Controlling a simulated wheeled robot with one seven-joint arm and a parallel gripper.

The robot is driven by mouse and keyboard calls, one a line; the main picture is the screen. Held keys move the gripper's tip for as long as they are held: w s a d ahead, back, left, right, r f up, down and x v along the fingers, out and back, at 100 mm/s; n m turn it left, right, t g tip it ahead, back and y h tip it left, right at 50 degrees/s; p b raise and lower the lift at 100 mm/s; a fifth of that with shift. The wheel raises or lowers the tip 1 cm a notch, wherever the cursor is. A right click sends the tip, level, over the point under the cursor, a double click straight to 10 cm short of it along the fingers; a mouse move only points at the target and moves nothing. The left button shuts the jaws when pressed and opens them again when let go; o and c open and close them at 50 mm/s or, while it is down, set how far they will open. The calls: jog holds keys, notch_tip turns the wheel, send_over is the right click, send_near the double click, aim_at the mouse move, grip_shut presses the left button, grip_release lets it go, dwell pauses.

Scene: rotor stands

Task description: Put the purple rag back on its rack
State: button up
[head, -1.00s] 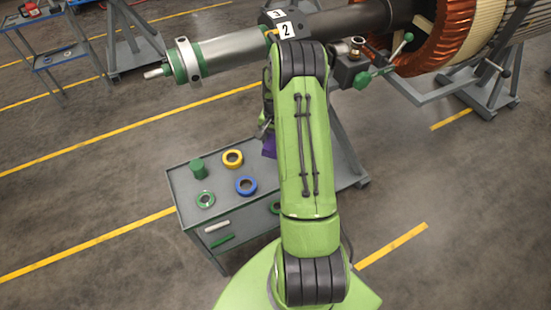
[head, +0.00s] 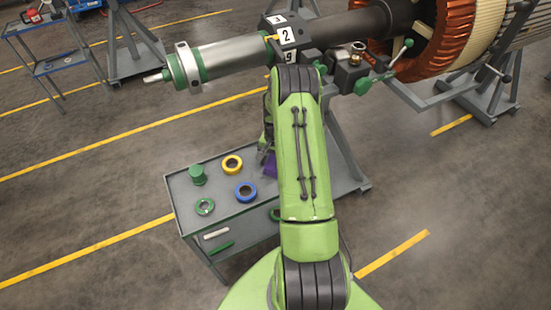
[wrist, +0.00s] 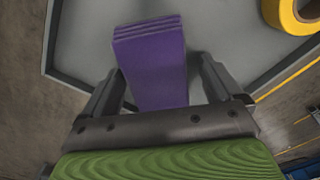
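The purple rag (wrist: 155,65) is a folded pad with stacked layers at its top edge in the wrist view. It lies between the two fingers of my gripper (wrist: 160,72). The fingers stand apart on either side of it, with a clear gap at the right finger and a very slim one, if any, at the left. In the head view the rag (head: 270,166) shows low over the grey trolley top (head: 219,213), partly hidden by my green arm. I cannot make out a separate rack for it.
A green cylinder (head: 197,175), a yellow ring (head: 232,165), a blue ring (head: 245,191) and a green ring (head: 204,207) stand on the trolley. The large rotor shaft (head: 235,60) and its stand lie just beyond.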

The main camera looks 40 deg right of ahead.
jog(key=a+r+n+t+p, duration=0.1)
jog(key=a+r, duration=0.2)
jog(key=r, duration=0.8)
jog(key=a+r+n+p, duration=0.15)
jog(key=a+r, duration=0.25)
jog(key=r, duration=0.8)
jog(key=s+a+r+n+t+h, duration=0.1)
jog(key=s+a+r+n+t, duration=0.2)
jog(key=a+r, duration=0.5)
jog(key=s+a+r+n, duration=0.2)
jog(key=s+a, duration=0.3)
jog(key=s, duration=0.3)
jog(key=s+a+r+n+t+y, duration=0.1)
jog(key=s+a+r+n, duration=0.2)
jog(key=s+a, duration=0.3)
jog(key=s+n, duration=0.1)
jog(key=s, duration=0.2)
jog(key=shift+n+t+b, duration=0.3)
jog(key=shift+n, duration=0.05)
